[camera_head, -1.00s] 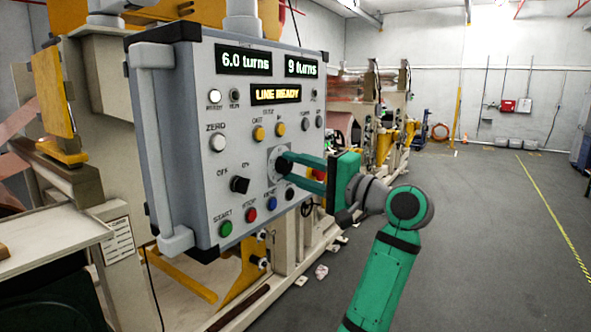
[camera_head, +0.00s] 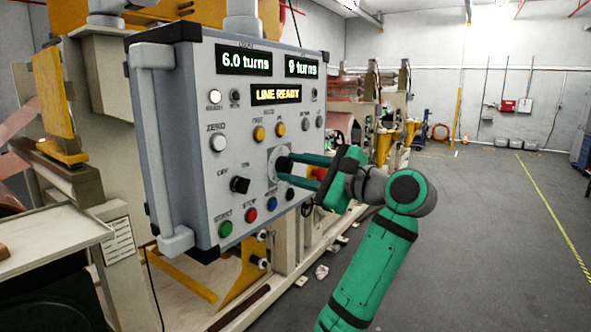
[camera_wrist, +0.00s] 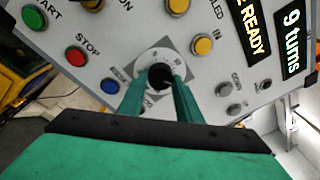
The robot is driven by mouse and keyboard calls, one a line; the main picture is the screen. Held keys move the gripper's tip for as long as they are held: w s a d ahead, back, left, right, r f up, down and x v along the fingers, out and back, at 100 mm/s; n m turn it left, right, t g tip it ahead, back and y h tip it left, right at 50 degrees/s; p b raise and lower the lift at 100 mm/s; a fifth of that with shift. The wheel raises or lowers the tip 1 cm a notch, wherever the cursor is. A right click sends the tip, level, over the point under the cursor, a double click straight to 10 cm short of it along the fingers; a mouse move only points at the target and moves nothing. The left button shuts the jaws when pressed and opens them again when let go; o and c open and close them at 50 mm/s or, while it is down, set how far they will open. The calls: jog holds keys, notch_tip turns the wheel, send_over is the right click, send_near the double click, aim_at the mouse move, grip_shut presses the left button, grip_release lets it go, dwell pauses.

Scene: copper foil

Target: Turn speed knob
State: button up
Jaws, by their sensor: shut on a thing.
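The speed knob (camera_head: 283,164) is a small black knob on a round grey dial, right of centre on the grey control panel (camera_head: 190,95). My gripper (camera_head: 286,161) reaches it from the right with its green fingers closed on the knob. In the wrist view the black knob (camera_wrist: 160,76) sits between my two green fingertips (camera_wrist: 160,84), in front of the pale dial with marks around it. The fingers hide part of the dial, so the knob's exact setting cannot be read. The displays (camera_head: 243,60) read "6.0 turns", "9 turns" and "LINE READY".
A black selector switch (camera_head: 240,185), green (camera_head: 226,229), red (camera_head: 251,215) and blue (camera_head: 271,203) buttons sit below and left of the knob. A red and yellow emergency stop (camera_head: 318,173) is close behind my gripper. Open floor (camera_head: 480,230) lies to the right.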

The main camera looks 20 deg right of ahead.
jog(key=shift+m, duration=1)
jog(key=shift+f, duration=0.1)
jog(key=o, duration=1)
jog(key=shift+o, duration=0.2)
jog(key=v, duration=1)
jog(key=shift+s+r, duration=0.25)
jog(key=shift+s, duration=0.1)
jog(key=shift+d, duration=0.15)
